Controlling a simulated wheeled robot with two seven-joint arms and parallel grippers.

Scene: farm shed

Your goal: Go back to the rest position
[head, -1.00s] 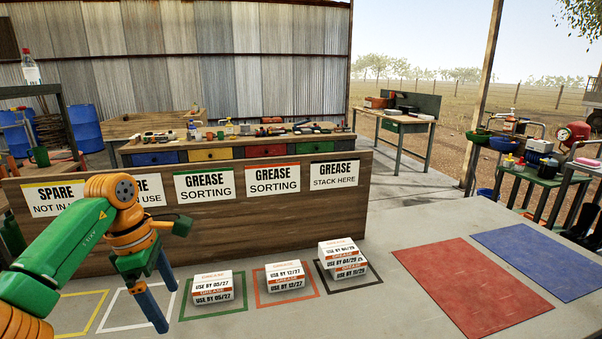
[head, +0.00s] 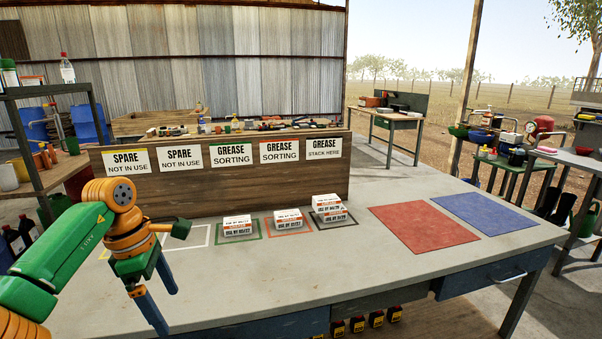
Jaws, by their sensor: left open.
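My left gripper (head: 160,304) is open and empty, its two blue fingers pointing down over the left part of the grey table (head: 330,272). Stacks of white and orange grease boxes stand on the table to its right, apart from it. One stack (head: 240,226) is in the green outline, one (head: 289,221) in the orange outline, and a taller one (head: 329,209) in the black outline. The white outline (head: 200,236) looks empty. The yellow outline is partly hidden behind my left arm. My right gripper is not in view.
A wooden board with signs (head: 230,180) stands along the table's back edge. A red mat (head: 424,228) and a blue mat (head: 483,217) lie bare on the right. The front middle of the table is clear. A shelf (head: 45,92) with bottles stands at left.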

